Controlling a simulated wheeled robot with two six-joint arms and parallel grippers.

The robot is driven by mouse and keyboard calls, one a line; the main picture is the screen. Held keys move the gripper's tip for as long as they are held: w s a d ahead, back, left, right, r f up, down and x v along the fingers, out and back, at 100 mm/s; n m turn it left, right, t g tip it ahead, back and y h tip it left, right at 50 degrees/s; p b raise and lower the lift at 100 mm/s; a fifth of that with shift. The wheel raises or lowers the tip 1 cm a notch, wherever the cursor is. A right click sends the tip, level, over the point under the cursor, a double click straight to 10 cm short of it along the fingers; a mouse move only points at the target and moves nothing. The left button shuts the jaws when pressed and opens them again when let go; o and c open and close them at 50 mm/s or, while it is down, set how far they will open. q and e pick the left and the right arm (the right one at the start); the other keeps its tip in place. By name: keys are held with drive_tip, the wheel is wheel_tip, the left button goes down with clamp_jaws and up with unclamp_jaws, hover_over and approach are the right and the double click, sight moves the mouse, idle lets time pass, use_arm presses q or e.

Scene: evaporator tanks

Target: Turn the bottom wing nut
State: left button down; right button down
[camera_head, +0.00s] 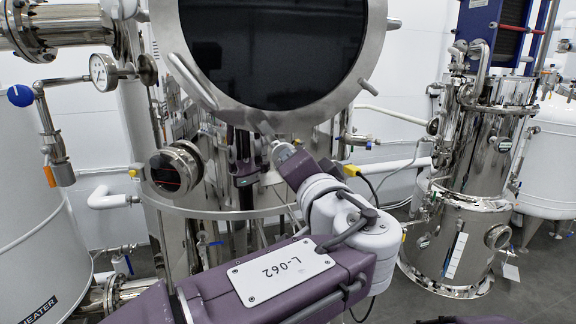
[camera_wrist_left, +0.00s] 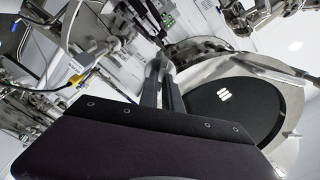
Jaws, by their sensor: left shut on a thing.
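The round dark door (camera_head: 272,45) with a wide steel rim fills the top middle of the head view. Steel wing nut clamps stand around its rim. The bottom wing nut (camera_head: 266,129) is at the rim's lower edge, small and partly hidden. My left gripper (camera_head: 243,133) reaches up to it from below, its dark fingers upright. In the left wrist view, my left gripper (camera_wrist_left: 160,66) has its fingers close together around a steel part at the door's rim (camera_wrist_left: 190,55). The grip itself is small and hard to make out. My right gripper is not in view.
A long steel clamp (camera_head: 190,80) sits on the rim's lower left, another (camera_head: 367,87) on the right. A round sight glass (camera_head: 174,170) is left of my gripper. A white tank (camera_head: 35,200) stands left and a steel column (camera_head: 465,190) right. Grey floor shows lower right.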

use_arm(q)
drive_tip(key=shift+a, duration=0.1)
drive_tip(key=n+b, duration=0.2)
drive_tip(key=b, duration=0.1)
idle(0.3)
drive_tip(key=n+b, duration=0.2)
drive_tip(key=shift+n, duration=0.3)
